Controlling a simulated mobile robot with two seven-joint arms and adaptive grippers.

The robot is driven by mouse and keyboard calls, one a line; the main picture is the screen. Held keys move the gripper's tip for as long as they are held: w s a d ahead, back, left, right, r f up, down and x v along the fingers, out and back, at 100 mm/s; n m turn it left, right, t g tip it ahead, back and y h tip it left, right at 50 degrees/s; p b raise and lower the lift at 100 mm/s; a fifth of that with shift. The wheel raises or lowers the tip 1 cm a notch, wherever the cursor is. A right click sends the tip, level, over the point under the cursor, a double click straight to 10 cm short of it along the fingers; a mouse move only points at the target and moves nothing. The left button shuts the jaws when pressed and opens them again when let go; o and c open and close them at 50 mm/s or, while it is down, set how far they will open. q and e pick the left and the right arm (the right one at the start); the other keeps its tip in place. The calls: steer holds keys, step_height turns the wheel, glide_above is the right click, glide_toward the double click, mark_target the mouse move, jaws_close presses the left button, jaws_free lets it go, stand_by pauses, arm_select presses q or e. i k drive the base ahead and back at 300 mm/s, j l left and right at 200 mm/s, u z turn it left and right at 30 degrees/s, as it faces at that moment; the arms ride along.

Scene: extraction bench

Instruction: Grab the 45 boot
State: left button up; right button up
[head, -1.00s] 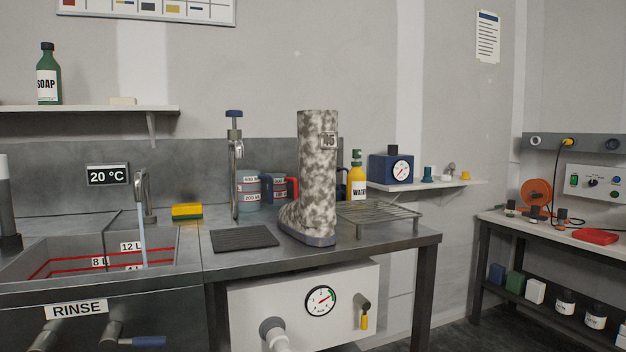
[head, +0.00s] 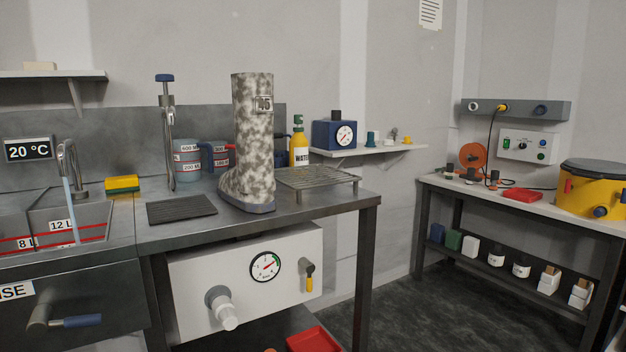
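The 45 boot (head: 254,140) is a tall mottled grey-and-white boot with a blue-grey sole and a tag reading 45 near its top. It stands upright on the metal bench (head: 330,203), between a dark ribbed mat and a wire rack, with its toe to the left. Nothing is touching its shaft from the front. Neither of my grippers shows in the head view.
A dark mat (head: 181,209) lies left of the boot, and a wire rack (head: 318,178) stands at its right. The sink (head: 75,222) is at the left; open floor (head: 400,310) lies right.

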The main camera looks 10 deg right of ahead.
mark_target(250, 186)
steer(key=i+z, duration=0.15)
steer(key=z, duration=0.25)
steer(key=i+z, duration=0.15)
steer(key=z, duration=0.2)
steer(key=i+j+z, duration=0.15)
steer(key=z, duration=0.25)
